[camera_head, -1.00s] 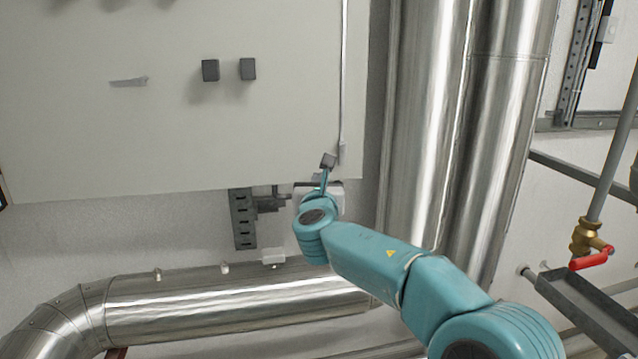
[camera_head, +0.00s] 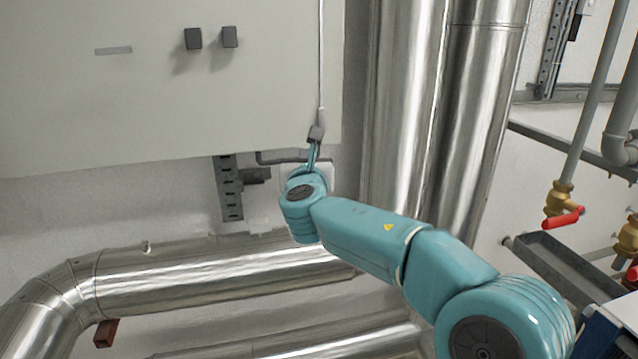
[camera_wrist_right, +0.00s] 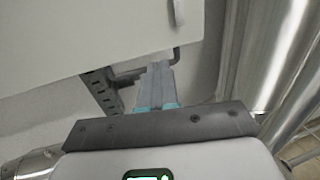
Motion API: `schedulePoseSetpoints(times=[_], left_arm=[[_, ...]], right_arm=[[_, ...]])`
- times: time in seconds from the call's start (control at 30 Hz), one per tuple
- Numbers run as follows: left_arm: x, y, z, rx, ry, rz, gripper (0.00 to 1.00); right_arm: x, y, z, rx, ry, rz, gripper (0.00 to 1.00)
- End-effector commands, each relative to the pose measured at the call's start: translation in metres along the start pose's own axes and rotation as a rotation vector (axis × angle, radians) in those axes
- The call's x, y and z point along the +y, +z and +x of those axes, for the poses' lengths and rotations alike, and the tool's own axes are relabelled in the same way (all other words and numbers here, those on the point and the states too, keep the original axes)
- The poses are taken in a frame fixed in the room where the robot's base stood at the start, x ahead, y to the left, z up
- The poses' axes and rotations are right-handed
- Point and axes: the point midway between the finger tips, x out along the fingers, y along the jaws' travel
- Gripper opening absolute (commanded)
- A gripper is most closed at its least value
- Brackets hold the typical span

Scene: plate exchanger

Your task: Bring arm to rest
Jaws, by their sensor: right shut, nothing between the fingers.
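My right arm (camera_head: 370,235) is teal and reaches in from the lower right of the head view. Its gripper (camera_head: 316,135) points up at the lower right corner of the pale cabinet panel (camera_head: 250,95). In the right wrist view the gripper's fingers (camera_wrist_right: 158,72) are together with nothing between them. The panel's lower edge also shows there, above and left of the fingers (camera_wrist_right: 90,40). I cannot tell whether the fingertips touch the panel or the thin pale conduit beside it. My left gripper is not in view.
Wide silver pipes (camera_head: 400,110) stand right of the gripper. Another silver pipe (camera_head: 200,270) runs below the arm. A slotted bracket (camera_head: 229,190) hangs under the panel. Red-handled brass valves (camera_head: 562,205) and a grey channel (camera_head: 570,270) are at the right.

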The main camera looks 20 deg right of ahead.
Motion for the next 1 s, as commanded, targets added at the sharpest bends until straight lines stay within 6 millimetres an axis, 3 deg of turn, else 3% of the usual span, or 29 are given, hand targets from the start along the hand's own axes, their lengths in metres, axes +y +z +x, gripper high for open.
schedulePoseSetpoints(times=[0.03, 0.4, 0.7, 0.77, 0.87, 1.0], left_arm=[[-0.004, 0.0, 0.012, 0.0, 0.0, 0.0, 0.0], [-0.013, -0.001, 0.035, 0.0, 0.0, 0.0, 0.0], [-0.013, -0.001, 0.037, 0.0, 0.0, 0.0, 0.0], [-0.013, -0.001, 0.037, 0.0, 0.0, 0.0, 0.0], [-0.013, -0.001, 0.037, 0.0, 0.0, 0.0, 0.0], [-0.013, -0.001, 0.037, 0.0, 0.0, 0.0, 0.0]], right_arm=[[-0.002, -0.005, -0.011, -0.003, 0.002, 0.002, 0.0], [-0.015, -0.003, -0.072, -0.002, 0.001, 0.002, 0.0], [-0.017, -0.008, -0.084, 0.015, 0.003, 0.008, 0.0], [-0.014, -0.024, -0.081, 0.056, 0.011, 0.03, 0.0], [-0.005, -0.079, -0.078, 0.199, 0.031, 0.113, 0.0], [0.008, -0.194, -0.09, 0.508, 0.02, 0.328, 0.0]])
